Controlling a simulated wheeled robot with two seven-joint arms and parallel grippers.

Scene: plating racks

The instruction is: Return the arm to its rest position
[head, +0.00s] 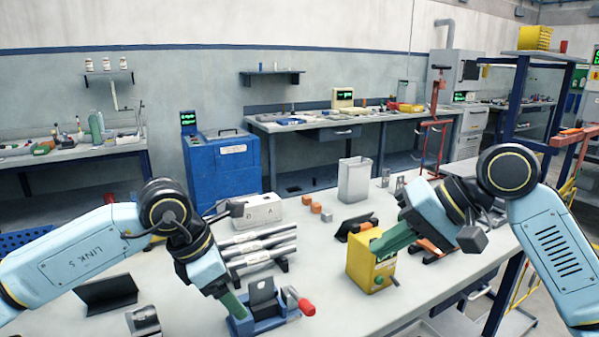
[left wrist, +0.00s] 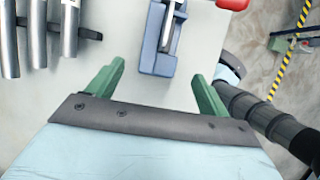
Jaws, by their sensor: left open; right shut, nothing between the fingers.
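My left gripper (head: 235,305) comes in low at the left of the head view, its green fingers pointing down beside a blue clamp (head: 270,325) with a red handle. In the left wrist view the same gripper (left wrist: 157,78) has its two green fingers wide apart. Nothing is between them, and the clamp lies beyond their tips. My right gripper (head: 390,240) is at centre right in the head view, shut and empty, with its green fingers in front of the top of a yellow box (head: 360,262). I cannot tell whether they touch it.
A white box (head: 262,212) marked A and B, small orange blocks (head: 316,207) and a grey bin (head: 354,182) stand further back. The white tabletop (head: 335,300) is bare between the clamp and the yellow box.

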